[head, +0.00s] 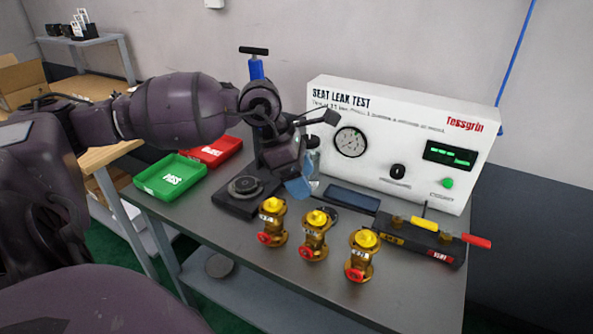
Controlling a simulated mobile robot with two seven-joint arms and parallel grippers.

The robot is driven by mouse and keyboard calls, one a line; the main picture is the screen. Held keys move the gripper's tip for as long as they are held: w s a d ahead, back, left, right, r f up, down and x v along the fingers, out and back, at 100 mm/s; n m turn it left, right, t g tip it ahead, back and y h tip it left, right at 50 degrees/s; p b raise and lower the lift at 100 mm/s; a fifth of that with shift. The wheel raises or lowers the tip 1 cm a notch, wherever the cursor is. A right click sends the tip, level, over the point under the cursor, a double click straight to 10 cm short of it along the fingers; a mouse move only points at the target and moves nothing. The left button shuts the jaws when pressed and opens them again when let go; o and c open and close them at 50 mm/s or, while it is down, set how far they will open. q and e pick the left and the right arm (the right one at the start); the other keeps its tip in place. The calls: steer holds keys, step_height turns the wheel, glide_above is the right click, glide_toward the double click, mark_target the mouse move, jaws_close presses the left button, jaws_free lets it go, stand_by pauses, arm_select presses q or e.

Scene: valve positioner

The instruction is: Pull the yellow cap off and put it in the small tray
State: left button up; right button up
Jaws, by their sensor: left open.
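Three brass valves stand upright in a row on the grey bench: the left valve (271,228), the middle valve (314,241) and the right valve (360,262). Each has a yellow cap on top: the left cap (273,205), the middle cap (317,218) and the right cap (366,238). Each also has a red part low at its front. A shallow dark blue tray-like rectangle (352,199) lies behind them; I cannot tell whether it is the small tray. My left gripper (312,152) is open and empty, above and behind the left valve. My right gripper is not visible.
A green tray (171,178) and a red tray (214,152) lie at left. A dark clamp stand (240,199) is partly hidden by my left arm. The seat leak test box (400,140) stands behind; a dark fixture with yellow and red handles (430,240) is at right.

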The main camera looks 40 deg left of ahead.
mark_target(316, 213)
arm_select(q)
steer(key=shift+y, duration=0.4)
steer(key=x, duration=0.3)
steer(key=b+x, duration=0.1)
steer(key=x, duration=0.2)
steer(key=a+b+x, duration=0.1)
steer(key=x, duration=0.3)
steer(key=shift+w+a+f, duration=0.1)
steer(key=shift+w+f, duration=0.05)
steer(key=shift+f, duration=0.05)
jaws_close()
steer(key=c, duration=1.2)
jaws_free()
steer(key=shift+c, duration=0.2)
steer(key=shift+f, duration=0.15)
jaws_close()
